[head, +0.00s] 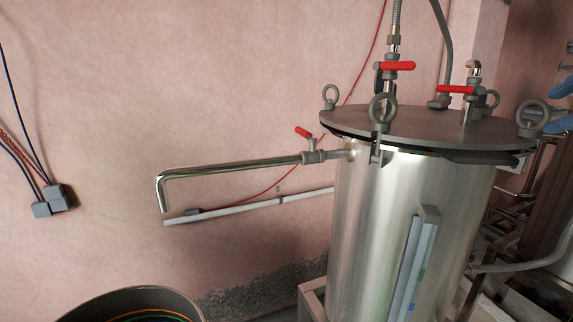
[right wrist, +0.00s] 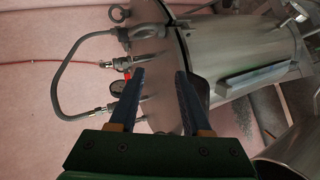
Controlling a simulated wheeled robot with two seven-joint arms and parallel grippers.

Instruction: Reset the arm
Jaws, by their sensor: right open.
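My right gripper (head: 556,106) shows at the right edge of the head view, with two blue fingers beside the lid of the steel tank. In the right wrist view the gripper (right wrist: 160,76) has its two dark blue fingers apart, with nothing between them. The tank and its fittings lie beyond the fingertips there. The rest of my right arm is outside the head view. My left gripper is in neither view.
The steel tank (head: 380,220) has a flat lid (head: 425,122) with ring bolts and red-handled valves. A bent spout pipe (head: 230,167) sticks out to its left. An open round vessel (head: 130,302) stands at bottom left. Space before the pink wall (head: 150,80) looks clear.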

